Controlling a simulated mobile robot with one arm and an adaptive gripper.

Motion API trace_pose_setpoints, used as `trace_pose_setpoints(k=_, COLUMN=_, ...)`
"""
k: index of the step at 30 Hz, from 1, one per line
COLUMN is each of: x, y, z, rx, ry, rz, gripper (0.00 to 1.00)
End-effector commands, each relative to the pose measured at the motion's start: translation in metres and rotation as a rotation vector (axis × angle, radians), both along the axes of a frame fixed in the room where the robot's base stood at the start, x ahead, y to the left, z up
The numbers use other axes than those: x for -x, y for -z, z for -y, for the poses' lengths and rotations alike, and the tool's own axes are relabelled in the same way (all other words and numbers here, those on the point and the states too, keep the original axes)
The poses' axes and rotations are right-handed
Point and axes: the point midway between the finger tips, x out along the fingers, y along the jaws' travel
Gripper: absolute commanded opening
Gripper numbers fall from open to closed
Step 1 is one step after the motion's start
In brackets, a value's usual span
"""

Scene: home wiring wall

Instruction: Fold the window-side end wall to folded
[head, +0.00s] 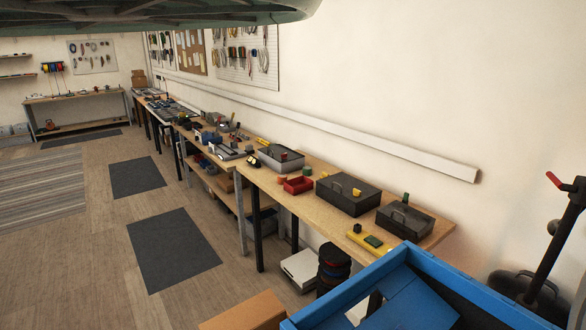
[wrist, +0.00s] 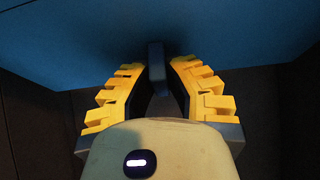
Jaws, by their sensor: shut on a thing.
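A blue folding crate (head: 470,285) stands at the lower right of the head view, cut off by the bottom edge. Two of its walls stand up, and a blue panel (head: 415,303) shows inside them. In the wrist view a broad blue wall (wrist: 235,30) fills the top. My gripper (wrist: 157,75), with yellow ribbed fingers, is shut on a narrow dark-blue piece (wrist: 156,55) at that wall. I cannot tell from the head view which wall this is; my gripper does not show there.
A long workbench (head: 310,205) with black boxes (head: 348,194) and a red tray (head: 298,185) runs along the wall behind the crate. A cardboard box (head: 245,312) is left of the crate. A dark post with a red lever (head: 553,180) stands at right. Floor at left is open.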

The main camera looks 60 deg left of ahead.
Motion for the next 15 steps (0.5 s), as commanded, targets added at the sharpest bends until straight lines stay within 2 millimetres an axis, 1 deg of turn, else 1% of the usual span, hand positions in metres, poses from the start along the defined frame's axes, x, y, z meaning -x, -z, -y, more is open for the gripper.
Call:
trace_pose_setpoints(k=7, x=-0.0004, y=-0.0013, z=-0.0022, rx=-0.001, ry=-0.004, rz=0.0, gripper=0.0)
trace_pose_setpoints(k=15, x=-0.0006, y=-0.0084, z=-0.0089, rx=-0.001, ry=-0.006, rz=0.0, gripper=0.0)
